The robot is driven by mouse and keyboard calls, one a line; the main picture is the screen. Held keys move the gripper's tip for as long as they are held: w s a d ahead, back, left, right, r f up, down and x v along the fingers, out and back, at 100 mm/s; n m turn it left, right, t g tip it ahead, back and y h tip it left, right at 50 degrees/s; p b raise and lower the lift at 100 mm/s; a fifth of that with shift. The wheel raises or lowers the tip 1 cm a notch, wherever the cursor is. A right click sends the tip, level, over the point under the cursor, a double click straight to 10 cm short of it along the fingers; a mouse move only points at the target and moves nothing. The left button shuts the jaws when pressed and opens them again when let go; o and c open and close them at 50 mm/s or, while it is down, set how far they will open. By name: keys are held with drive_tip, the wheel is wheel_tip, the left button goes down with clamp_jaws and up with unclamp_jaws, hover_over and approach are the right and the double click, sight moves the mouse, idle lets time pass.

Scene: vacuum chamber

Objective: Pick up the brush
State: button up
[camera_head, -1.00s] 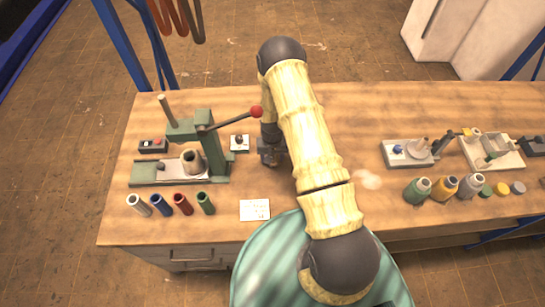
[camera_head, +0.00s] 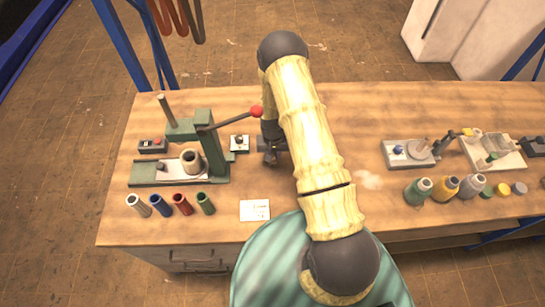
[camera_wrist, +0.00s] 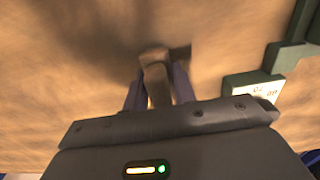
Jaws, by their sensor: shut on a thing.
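My gripper (camera_head: 270,153) is low over the workbench, just right of the small white switch box. In the wrist view, the two fingers of my gripper (camera_wrist: 157,90) are shut on a tan-brown piece, which I take to be the brush (camera_wrist: 154,68). The piece stands up between the fingers and reaches past them. In the head view the brush is hidden by my gripper and arm. I cannot tell whether it touches the bench.
A green press (camera_head: 207,145) with a red-knobbed lever stands left of my gripper. Several coloured tubes (camera_head: 160,206) and a white card (camera_head: 255,210) lie in front. Bottles (camera_head: 445,188) and trays (camera_head: 410,153) stand on the right.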

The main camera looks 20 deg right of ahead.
wheel_tip(320, 180, up, 9)
drive_tip(key=b, duration=0.3)
drive_tip(key=shift+f, duration=0.15)
idle(0.3)
